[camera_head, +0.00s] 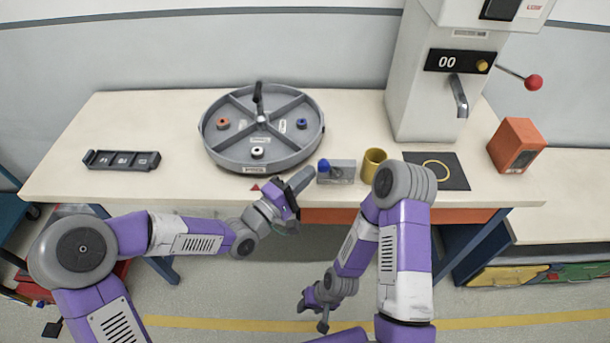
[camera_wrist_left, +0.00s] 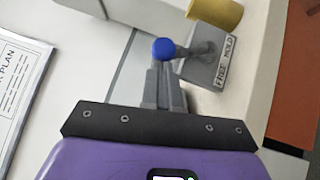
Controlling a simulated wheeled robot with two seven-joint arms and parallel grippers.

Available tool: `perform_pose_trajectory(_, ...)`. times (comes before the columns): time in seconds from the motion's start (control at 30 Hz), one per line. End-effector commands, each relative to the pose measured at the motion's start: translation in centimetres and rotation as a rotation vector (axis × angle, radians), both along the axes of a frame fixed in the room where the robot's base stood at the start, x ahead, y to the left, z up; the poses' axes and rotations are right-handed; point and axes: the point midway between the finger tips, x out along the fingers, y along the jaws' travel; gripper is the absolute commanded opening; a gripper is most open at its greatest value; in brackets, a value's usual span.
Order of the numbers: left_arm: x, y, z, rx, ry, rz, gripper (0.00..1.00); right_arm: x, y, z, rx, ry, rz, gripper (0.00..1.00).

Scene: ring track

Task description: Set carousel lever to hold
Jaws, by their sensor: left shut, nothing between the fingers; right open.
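The carousel lever has a blue knob (camera_head: 323,165) on a short stem above a grey base (camera_head: 344,174) at the table's front. In the head view the knob leans to the base's left end. In the left wrist view the knob (camera_wrist_left: 162,49) shows just beyond my fingertips, and the base (camera_wrist_left: 205,68) has a label reading FREE and HOLD. The grey carousel (camera_head: 262,167) stands to its left. My left gripper (camera_head: 304,178) is shut and empty, close beside the knob; contact cannot be told. My right gripper (camera_head: 316,316) is open, low in front of the table.
A yellow cup (camera_head: 372,164) stands right of the lever base. Behind it is a white machine (camera_head: 420,100) with a red-knobbed lever (camera_head: 533,82). A dark mat (camera_head: 452,180) and an orange box (camera_head: 516,145) are farther right. A dark tray (camera_head: 122,161) lies left.

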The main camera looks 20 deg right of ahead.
Motion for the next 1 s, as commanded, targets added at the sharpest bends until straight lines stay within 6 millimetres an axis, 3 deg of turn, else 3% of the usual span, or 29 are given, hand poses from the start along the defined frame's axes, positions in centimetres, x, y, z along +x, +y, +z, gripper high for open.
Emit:
perform_pose_trajectory(0.57,-0.2,-0.8,1.2,0.110,-0.033,-0.002,0.00,0.0,0.0,1.9,0.000,0.000,0.000,0.46)
perform_pose_trajectory(1.0,-0.7,-3.4,3.6,0.432,-0.129,-0.004,0.00,0.0,0.0,5.6,0.000,0.000,0.000,0.46)
